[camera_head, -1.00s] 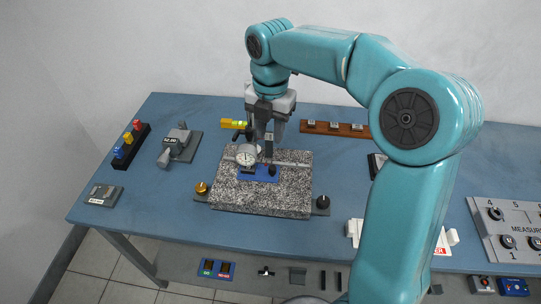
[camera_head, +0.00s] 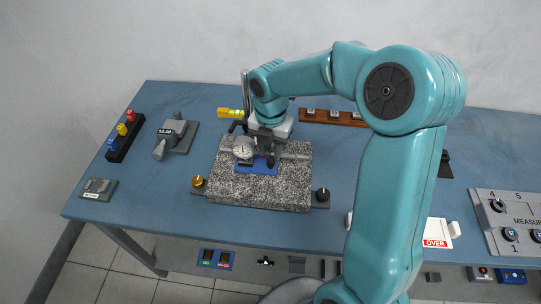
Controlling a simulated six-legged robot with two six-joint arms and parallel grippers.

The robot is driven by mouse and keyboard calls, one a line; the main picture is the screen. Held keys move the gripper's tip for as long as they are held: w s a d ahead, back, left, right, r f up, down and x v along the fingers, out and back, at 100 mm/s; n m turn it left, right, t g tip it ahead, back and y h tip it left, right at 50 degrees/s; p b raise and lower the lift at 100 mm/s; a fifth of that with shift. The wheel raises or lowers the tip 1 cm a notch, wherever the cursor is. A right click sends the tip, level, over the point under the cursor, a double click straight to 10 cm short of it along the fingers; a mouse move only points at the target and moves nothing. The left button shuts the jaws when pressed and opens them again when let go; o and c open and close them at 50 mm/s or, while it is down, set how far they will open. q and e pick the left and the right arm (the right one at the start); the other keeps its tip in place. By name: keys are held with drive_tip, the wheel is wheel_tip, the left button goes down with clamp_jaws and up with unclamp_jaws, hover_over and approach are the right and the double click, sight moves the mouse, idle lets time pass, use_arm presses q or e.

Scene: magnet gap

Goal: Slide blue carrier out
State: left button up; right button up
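The blue carrier (camera_head: 258,169) lies on top of the speckled granite block (camera_head: 228,187), near the middle of its upper face. A round white dial gauge (camera_head: 243,148) stands at the carrier's left part. My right gripper (camera_head: 271,160) points down at the carrier's right part, by a small dark knob there. Its fingers are small and dark, and whether they are open or closed on the knob is not clear. My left gripper is not in view.
A brass knob (camera_head: 198,182) and a black knob (camera_head: 322,194) flank the block. A grey instrument (camera_head: 174,138) and a rack of coloured pieces (camera_head: 122,135) stand left. A wooden strip (camera_head: 332,117) lies behind. A panel (camera_head: 510,222) is at right.

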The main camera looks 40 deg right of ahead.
sight(271, 159)
drive_tip(key=f, duration=0.3)
drive_tip(key=shift+w+d+f, duration=0.1)
drive_tip(key=shift+w+d, duration=0.1)
drive_tip(key=shift+d, duration=0.05)
drive_tip(key=shift+f, duration=0.4)
drive_tip(key=shift+s+a, duration=0.1)
drive_tip(key=shift+a, duration=0.05)
drive_tip(key=shift+f, duration=0.1)
clamp_jaws()
drive_tip(key=s+d, duration=0.6)
drive_tip(key=s, duration=0.1)
